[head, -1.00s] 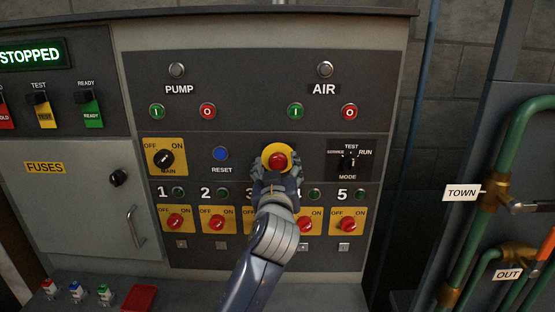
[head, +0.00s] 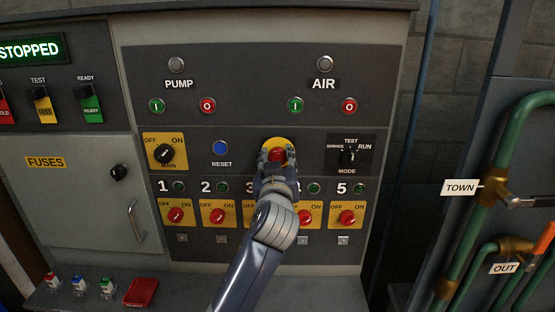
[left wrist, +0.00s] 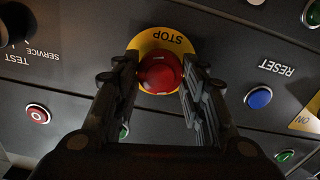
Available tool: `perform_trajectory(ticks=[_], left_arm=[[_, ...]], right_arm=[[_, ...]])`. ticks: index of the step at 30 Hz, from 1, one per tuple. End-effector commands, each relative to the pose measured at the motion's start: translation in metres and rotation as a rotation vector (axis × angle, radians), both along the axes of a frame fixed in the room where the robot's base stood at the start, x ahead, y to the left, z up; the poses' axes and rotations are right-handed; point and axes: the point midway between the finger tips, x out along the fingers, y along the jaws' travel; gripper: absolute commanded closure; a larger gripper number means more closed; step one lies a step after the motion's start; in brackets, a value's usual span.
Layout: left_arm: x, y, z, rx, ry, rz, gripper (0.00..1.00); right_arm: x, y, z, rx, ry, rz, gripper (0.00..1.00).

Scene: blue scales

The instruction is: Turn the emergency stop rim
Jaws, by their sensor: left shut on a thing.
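The emergency stop is a red mushroom button (head: 277,155) on a round yellow plate (head: 279,142) in the middle of the dark panel. In the left wrist view the red button (left wrist: 160,73) sits in front of the yellow plate (left wrist: 168,39) marked STOP. My left gripper (head: 276,157) is at the button, with one finger on each side of it. In the left wrist view my left gripper (left wrist: 158,82) is shut on the red rim; the exact contact is partly hidden. My right gripper is in neither view.
A blue RESET button (head: 221,148) and the MAIN switch (head: 164,153) are to the left. The MODE knob (head: 348,156) is to the right. Numbered red switches (head: 217,215) run below, some hidden by my left arm. Green pipes (head: 462,240) stand far right.

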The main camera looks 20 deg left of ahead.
Motion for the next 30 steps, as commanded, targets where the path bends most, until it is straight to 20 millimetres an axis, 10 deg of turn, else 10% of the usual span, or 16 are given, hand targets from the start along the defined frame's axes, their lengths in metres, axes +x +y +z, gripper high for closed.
perform_trajectory(ticks=[30], left_arm=[[0.001,-0.001,0.001,0.584,0.168,0.001,0.85]], right_arm=[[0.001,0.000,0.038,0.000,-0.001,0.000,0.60]])
